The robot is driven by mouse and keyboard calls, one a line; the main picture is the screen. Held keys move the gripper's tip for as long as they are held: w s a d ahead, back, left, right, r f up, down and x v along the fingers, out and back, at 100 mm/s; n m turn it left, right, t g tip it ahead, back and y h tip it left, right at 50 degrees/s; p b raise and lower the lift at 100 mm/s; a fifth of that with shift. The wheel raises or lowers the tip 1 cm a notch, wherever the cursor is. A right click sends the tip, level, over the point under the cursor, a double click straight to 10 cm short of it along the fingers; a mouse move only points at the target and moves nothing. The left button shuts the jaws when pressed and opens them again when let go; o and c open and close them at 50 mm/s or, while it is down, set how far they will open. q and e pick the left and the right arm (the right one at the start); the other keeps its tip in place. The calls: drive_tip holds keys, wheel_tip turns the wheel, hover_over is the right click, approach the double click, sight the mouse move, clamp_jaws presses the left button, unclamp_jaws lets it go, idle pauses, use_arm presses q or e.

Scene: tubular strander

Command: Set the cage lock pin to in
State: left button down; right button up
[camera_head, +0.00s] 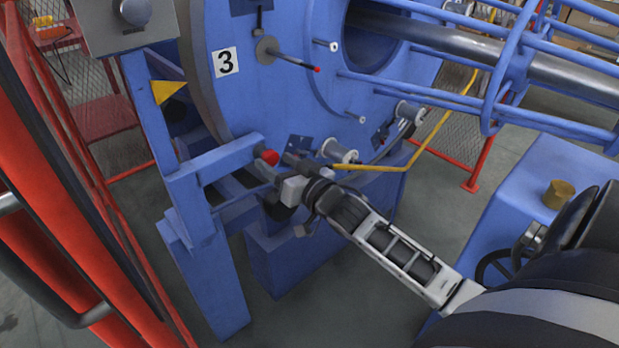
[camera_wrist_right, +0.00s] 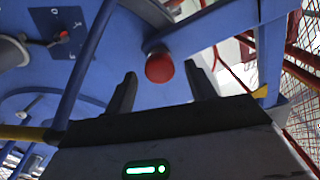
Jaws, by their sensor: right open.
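A red round knob (camera_head: 268,157), which looks like the cage lock pin's handle, sits at the end of the blue frame beam beside the big blue disc. In the right wrist view the red knob (camera_wrist_right: 160,68) is ahead of the palm, between the two dark fingers. My right gripper (camera_head: 281,168) is open, its fingers on either side of the knob; I cannot tell whether they touch it. The pin's shaft is hidden behind the knob, so its position cannot be read. My left gripper is not in view.
The blue disc (camera_head: 245,85) with a "3" label and a red-tipped rod (camera_head: 295,62) rises above the gripper. Red fence posts (camera_head: 50,190) stand at left. Floor shows below my arm.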

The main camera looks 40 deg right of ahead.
drive_tip(key=s, duration=1.2)
drive_tip(key=shift+s+d+p, duration=0.2)
drive_tip(key=shift+d+p, duration=0.15)
